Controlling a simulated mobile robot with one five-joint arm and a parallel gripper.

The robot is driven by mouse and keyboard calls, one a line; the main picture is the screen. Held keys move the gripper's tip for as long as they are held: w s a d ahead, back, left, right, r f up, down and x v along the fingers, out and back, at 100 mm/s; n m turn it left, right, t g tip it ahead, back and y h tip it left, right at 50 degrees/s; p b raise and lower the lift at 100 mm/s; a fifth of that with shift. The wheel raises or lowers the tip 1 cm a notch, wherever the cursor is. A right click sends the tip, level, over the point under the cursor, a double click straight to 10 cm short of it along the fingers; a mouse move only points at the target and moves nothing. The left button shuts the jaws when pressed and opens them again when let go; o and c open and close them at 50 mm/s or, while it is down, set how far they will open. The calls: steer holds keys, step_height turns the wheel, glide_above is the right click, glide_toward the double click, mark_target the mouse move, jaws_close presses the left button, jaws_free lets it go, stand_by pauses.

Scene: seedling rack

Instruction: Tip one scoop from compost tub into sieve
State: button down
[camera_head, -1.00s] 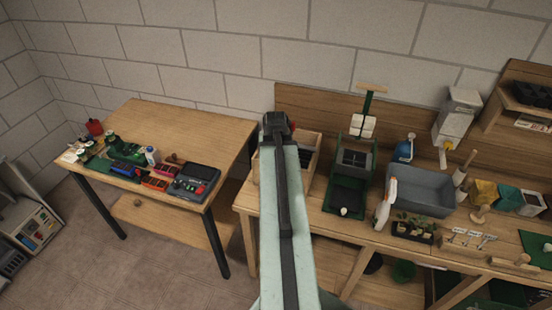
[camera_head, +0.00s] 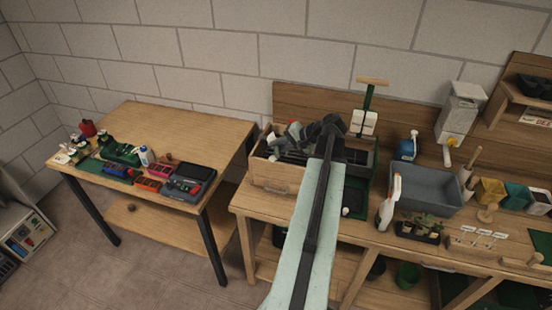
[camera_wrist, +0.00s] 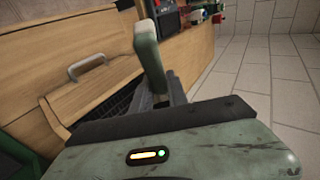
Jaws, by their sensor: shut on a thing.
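My gripper (camera_head: 318,132) is at the end of my pale green arm, over the wooden box at the bench's left end. A grey tub (camera_head: 412,207) stands on the bench to the right, apart from my gripper. It may be the compost tub, but no compost shows clearly inside. I cannot pick out the sieve for certain. My arm partly covers a green tray (camera_head: 361,192) on the bench.
A white spray bottle (camera_head: 389,203), seedling pots (camera_head: 420,228) and a blue bottle (camera_head: 407,147) stand around the grey tub. A separate wooden table (camera_head: 190,125) on the left has clear space behind its cases.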

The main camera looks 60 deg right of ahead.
steer(key=m+t+b, duration=0.1)
steer(key=t+y+b, duration=0.1)
steer(key=b, duration=0.1)
steer(key=shift+s+d+f+m, duration=0.1)
steer(key=shift+s+d+m, duration=0.05)
steer(key=shift+d+m, duration=0.25)
steer(key=shift+r+t+b, duration=0.35)
steer(key=shift+r+t, duration=0.05)
steer(key=shift+t, duration=0.1)
